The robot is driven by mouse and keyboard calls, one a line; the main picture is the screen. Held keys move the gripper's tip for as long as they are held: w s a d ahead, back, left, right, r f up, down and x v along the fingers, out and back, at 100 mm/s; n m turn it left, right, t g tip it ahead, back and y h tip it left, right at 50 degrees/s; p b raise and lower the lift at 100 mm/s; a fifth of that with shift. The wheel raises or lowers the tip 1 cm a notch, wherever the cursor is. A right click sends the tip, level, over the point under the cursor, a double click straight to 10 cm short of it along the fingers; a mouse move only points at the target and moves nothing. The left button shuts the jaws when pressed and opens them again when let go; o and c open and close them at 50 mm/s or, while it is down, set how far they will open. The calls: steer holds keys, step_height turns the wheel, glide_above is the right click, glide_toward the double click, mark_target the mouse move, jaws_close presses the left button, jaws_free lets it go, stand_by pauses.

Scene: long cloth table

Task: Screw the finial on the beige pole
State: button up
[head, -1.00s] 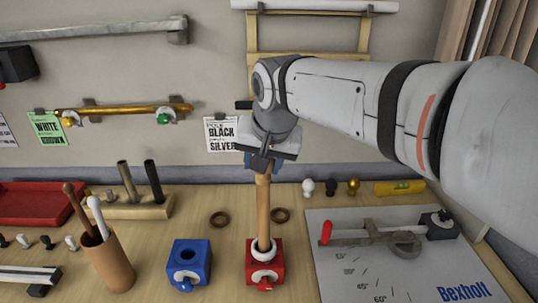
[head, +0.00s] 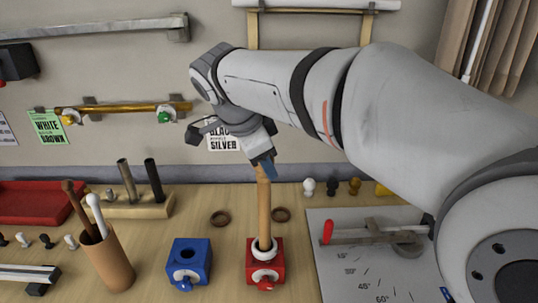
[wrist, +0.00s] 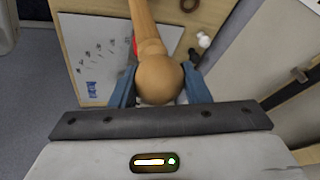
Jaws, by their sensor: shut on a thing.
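The beige pole (head: 264,208) stands upright in a red block (head: 265,270) with a white ring at its top. In the wrist view the pole (wrist: 144,18) runs away from my gripper and ends in a tan ball finial (wrist: 158,80) with a collar below it. The blue fingers of my gripper (wrist: 160,88) are shut on the finial, one on each side. In the head view my gripper (head: 263,164) is tilted at the top of the pole and hides the finial. The finial sits in line with the pole; I cannot tell how tight the joint is.
A blue block (head: 189,262) and a brown cup with rods (head: 110,262) stand to the left. A grey Bexholt board (head: 350,270) with a red-handled tool lies to the right. Two brown rings (head: 220,218) and small finials (head: 332,187) lie behind.

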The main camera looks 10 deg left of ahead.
steer(key=m+g+h, duration=0.1)
steer(key=m, duration=0.2)
steer(key=m+h+p, duration=0.1)
steer(key=m, duration=0.1)
steer(key=shift+w+r+m+g, duration=0.1)
steer(key=shift+r+m+g, duration=0.1)
steer(key=shift+m+g, duration=0.2)
steer(key=m+g, duration=0.1)
steer(key=m, duration=0.1)
steer(key=m+p, duration=0.1)
steer(key=m, duration=0.1)
steer(key=shift+f+g+h, duration=0.1)
steer(key=shift+g+h, duration=0.2)
steer(key=shift+g, duration=0.1)
steer(key=o, duration=1)
steer(key=shift+f, duration=0.1)
